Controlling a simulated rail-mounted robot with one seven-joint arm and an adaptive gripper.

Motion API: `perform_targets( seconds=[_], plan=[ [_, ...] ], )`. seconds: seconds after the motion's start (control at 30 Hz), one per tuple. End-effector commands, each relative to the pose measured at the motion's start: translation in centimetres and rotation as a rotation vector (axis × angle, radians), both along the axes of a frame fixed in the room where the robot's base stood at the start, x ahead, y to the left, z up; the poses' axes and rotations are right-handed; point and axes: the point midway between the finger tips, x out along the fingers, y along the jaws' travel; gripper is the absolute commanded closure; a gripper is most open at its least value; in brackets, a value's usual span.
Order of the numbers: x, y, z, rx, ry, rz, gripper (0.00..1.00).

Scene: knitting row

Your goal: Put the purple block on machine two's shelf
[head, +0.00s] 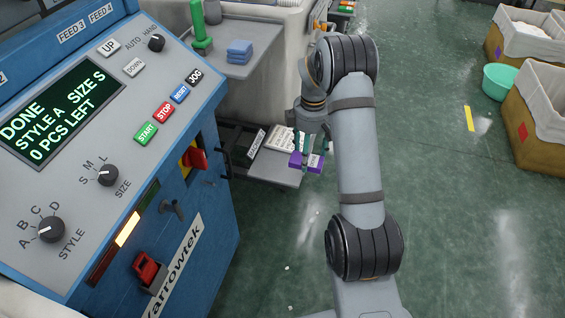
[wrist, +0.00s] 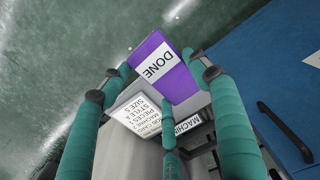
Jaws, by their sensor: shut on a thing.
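The purple block (head: 299,160) has a white label that reads DONE in the wrist view (wrist: 180,82). My gripper (head: 311,150), with teal fingers, is shut on it; the fingers also show in the wrist view (wrist: 160,70). The block is at the right end of a low grey shelf (head: 283,178) beside the blue machine. I cannot tell whether it touches the shelf. A white job card (wrist: 137,116) that appears to read machine 2 is on the shelf side, next to a MACHINE label (wrist: 188,125), partly hidden by a finger.
The blue machine's panel (head: 100,100) fills the left, its display reading DONE. Bins (head: 540,120) and a green tub (head: 500,82) stand at right. Green floor is open between.

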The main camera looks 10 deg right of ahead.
Motion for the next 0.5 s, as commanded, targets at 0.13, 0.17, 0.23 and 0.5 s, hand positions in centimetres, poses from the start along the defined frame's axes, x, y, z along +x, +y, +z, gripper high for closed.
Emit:
perform_targets(
  seconds=[0.13,0.17,0.23,0.5],
  plan=[
    [2.3,3.1,-2.4,0.001,0.002,0.003,0.72],
    [2.7,3.6,-2.9,0.000,0.001,0.003,0.72],
    [3.7,4.8,-3.7,0.000,0.000,0.001,0.72],
    [5.5,6.9,-5.3,-0.001,0.000,-0.003,0.72]
  ],
)
